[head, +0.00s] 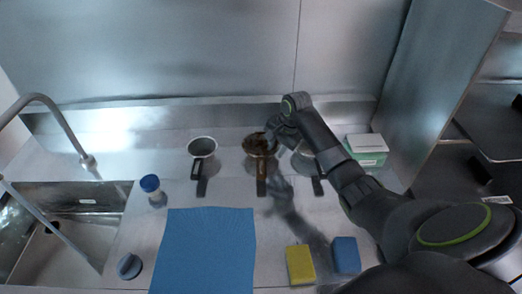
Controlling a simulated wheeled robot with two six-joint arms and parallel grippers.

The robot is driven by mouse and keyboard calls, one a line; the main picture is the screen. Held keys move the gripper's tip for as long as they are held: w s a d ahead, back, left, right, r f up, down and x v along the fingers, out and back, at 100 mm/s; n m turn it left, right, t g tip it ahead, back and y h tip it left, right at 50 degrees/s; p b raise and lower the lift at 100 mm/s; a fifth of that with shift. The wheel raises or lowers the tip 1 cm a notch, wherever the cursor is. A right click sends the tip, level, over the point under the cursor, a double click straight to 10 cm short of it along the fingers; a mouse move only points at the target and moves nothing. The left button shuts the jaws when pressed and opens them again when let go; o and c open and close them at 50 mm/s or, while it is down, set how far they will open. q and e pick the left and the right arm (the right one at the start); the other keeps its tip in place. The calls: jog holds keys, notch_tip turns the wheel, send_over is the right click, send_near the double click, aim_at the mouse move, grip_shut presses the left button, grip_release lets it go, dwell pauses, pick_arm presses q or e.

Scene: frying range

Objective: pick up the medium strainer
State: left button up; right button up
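Three small round pans or strainers with dark handles pointing to the front stand in a row on the steel counter: a left one (202,147) with a pale inside, a middle one (256,147) with a brown inside, and a right one (302,161) partly hidden by my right arm. I cannot tell by size which is the medium strainer. My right gripper (272,132) is above or at the right rim of the middle one. Its fingers are small and dark, so I cannot see whether they are open or touching the rim. My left gripper is out of view.
A blue mat (205,250) lies at the front, with a yellow sponge (300,265) and a blue sponge (346,255) to its right. A blue-lidded jar (150,187) stands near the sink (85,196). A green-and-white box (368,149) is behind my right arm.

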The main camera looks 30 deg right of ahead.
aim_at(275, 151)
jog(key=shift+x, duration=1.6)
jog(key=shift+a+r, duration=0.1)
grip_shut()
